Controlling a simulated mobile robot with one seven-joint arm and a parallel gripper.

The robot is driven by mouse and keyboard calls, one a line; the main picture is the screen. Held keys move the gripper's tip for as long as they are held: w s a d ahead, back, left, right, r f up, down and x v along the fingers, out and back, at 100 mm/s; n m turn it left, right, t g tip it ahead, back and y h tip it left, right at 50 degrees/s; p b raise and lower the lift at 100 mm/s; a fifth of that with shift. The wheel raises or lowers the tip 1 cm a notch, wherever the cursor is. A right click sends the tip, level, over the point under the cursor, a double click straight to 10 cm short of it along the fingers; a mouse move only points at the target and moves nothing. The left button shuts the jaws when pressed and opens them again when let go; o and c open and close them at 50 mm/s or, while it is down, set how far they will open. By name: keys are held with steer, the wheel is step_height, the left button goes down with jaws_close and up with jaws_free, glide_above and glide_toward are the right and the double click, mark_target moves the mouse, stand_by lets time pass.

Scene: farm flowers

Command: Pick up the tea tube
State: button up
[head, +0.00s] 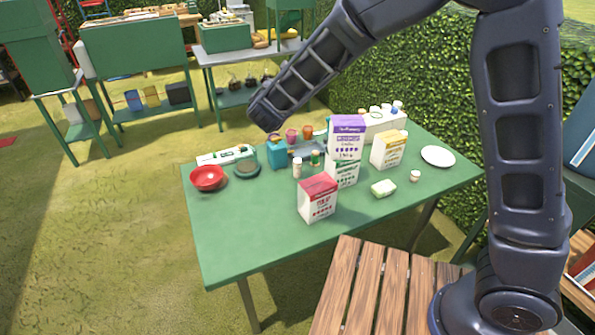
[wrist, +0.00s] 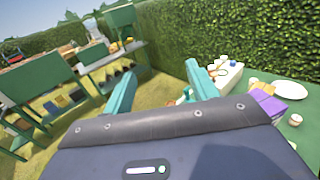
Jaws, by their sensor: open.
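Two small upright cylinders stand close together on the green table (head: 240,225) in the head view: a pale one (head: 297,168) and a green one with an orange-brown top (head: 315,158). I cannot tell for sure which is the tea tube. My gripper (wrist: 161,86) is open in the wrist view, its two teal fingers wide apart with nothing visible held between them. In the head view, the end of my arm is above the back left of the table, with the fingers not clearly visible. Neither cylinder can be made out in the wrist view.
Purple-and-white (head: 346,131), red-and-white (head: 317,199) and yellow-and-white (head: 389,150) boxes crowd the cylinders' right and front. A blue box (head: 277,155) is to their left, a red bowl (head: 207,178) farther left, a plate (head: 438,156) at right. The table's front left is clear.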

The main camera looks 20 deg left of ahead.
mark_target(296, 165)
step_height(296, 165, down, 35)
steer(key=w, duration=0.5)
steer(key=shift+a, duration=0.15)
steer(key=shift+c, duration=0.5)
steer(key=c, duration=0.9)
